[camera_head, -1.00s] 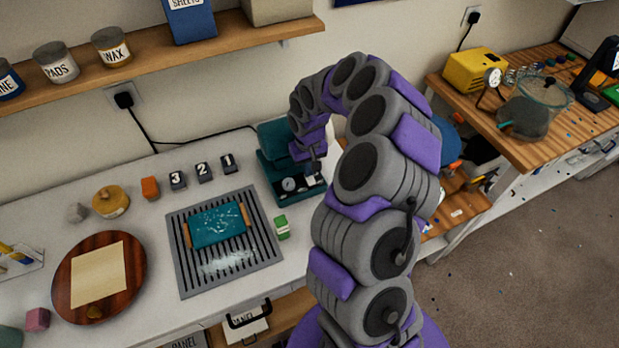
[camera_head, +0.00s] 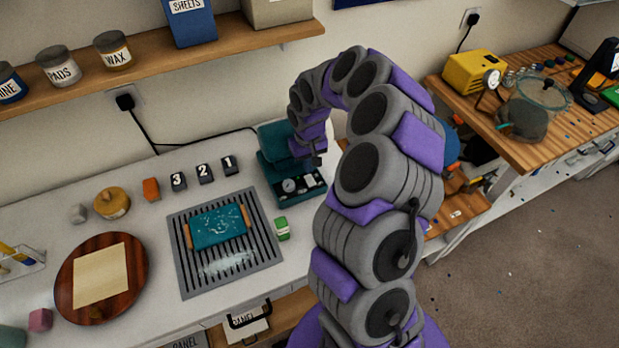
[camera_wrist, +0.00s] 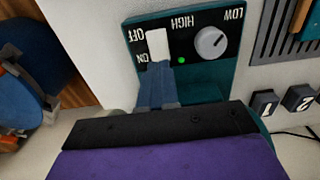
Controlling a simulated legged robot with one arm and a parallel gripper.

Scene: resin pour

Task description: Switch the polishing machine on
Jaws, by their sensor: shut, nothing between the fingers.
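The teal polishing machine (camera_head: 272,172) stands at the back of the white bench, with a black control panel at its front. In the head view my gripper (camera_head: 316,160) is above the panel.
A grey grate (camera_head: 183,275) holding a teal slab lies left of the machine, with a green block (camera_head: 282,228) beside it. Numbered blocks (camera_head: 204,173) stand behind the grate. A shelf (camera_head: 160,58) runs above the bench.

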